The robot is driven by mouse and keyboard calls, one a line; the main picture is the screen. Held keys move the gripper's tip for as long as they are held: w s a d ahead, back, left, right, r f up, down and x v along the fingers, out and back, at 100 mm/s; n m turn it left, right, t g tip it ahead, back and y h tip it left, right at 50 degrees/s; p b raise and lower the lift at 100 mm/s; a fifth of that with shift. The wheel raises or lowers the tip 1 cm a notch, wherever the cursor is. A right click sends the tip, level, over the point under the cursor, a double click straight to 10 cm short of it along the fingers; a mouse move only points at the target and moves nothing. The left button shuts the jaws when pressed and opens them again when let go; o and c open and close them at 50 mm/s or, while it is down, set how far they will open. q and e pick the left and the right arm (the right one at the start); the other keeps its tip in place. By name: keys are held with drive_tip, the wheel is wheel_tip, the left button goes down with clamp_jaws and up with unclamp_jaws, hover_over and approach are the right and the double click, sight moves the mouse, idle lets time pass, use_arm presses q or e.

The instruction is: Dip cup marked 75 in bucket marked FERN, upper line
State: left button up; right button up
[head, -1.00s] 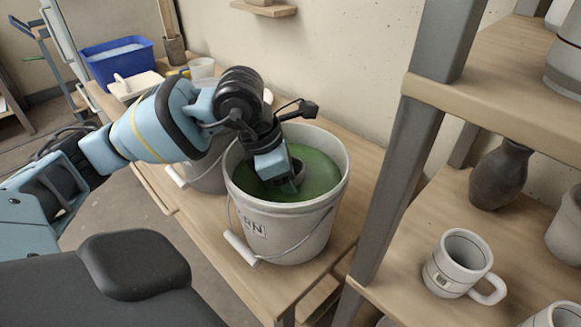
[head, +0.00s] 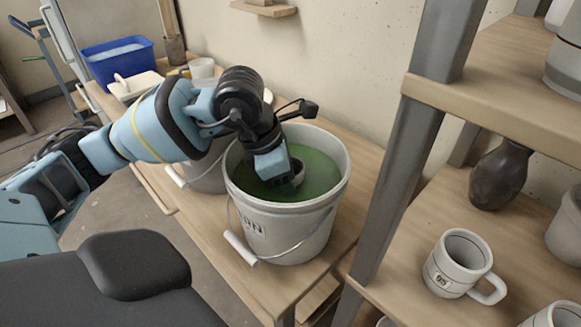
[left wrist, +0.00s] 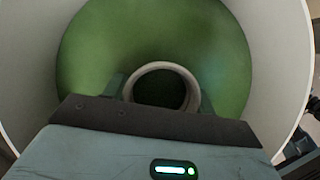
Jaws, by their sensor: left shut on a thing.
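The white bucket (head: 291,235) of green glaze (head: 318,172) stands on the wooden bench. Its dark marking is only partly legible. My left gripper (head: 290,180) is inside the bucket, shut on a cup (head: 299,172) at the glaze. In the left wrist view the cup's pale round rim (left wrist: 163,68) faces the camera between the two fingers, with green glaze (left wrist: 100,50) around it. The cup's mouth looks dark inside. Its number, its lines and the exact glaze level on its wall are hidden. My right gripper is not in view.
A second bucket (head: 207,176) stands close behind my left arm. A grey shelf post (head: 400,170) rises right of the glaze bucket. A marked mug (head: 458,265) and a dark vase (head: 498,175) stand on the shelf. A blue tub (head: 118,66) is at the back left.

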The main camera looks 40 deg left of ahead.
use_arm(q)
drive_tip(key=shift+r, duration=0.1)
